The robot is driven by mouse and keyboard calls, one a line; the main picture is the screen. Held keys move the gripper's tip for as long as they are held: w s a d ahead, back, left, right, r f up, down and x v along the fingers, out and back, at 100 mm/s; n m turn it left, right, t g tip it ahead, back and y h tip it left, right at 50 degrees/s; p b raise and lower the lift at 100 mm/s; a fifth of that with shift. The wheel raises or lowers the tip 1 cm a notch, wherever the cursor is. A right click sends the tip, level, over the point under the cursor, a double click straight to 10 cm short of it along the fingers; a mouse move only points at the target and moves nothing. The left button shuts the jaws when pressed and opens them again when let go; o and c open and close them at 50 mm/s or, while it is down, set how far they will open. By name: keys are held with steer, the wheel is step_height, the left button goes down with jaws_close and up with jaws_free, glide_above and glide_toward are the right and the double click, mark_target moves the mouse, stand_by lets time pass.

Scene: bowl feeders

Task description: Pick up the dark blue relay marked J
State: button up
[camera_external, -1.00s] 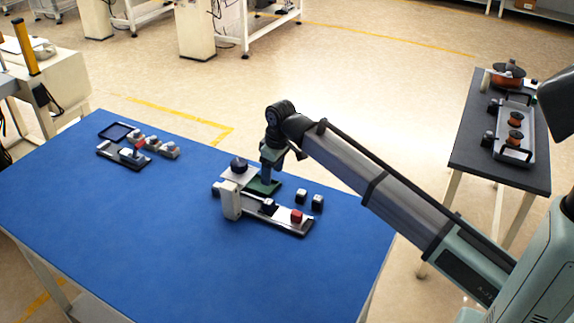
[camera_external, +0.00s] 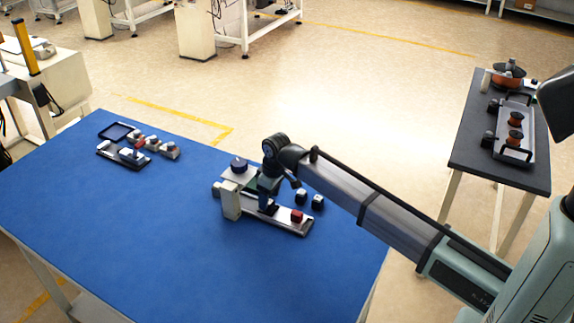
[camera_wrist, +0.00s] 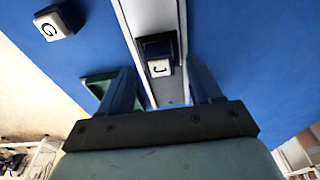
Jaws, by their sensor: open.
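The dark relay marked J (camera_wrist: 157,50) sits on the grey rail (camera_wrist: 129,30) in the wrist view, its white label facing the camera. My gripper (camera_wrist: 160,68) is open, with one finger on each side of the relay's line and the relay between or just beyond the fingertips. I cannot tell whether they touch it. In the external view my gripper (camera_external: 266,204) is low over the rail plate (camera_external: 285,225) and mostly hides the relay there.
A relay marked G (camera_wrist: 60,21) lies left of the rail in the wrist view. In the external view a red block (camera_external: 297,215) sits on the plate's right end, near two dark blocks (camera_external: 302,197).

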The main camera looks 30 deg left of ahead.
steer(key=shift+a+f, duration=0.2)
steer(key=shift+f, duration=1.05)
steer(key=c, duration=1.2)
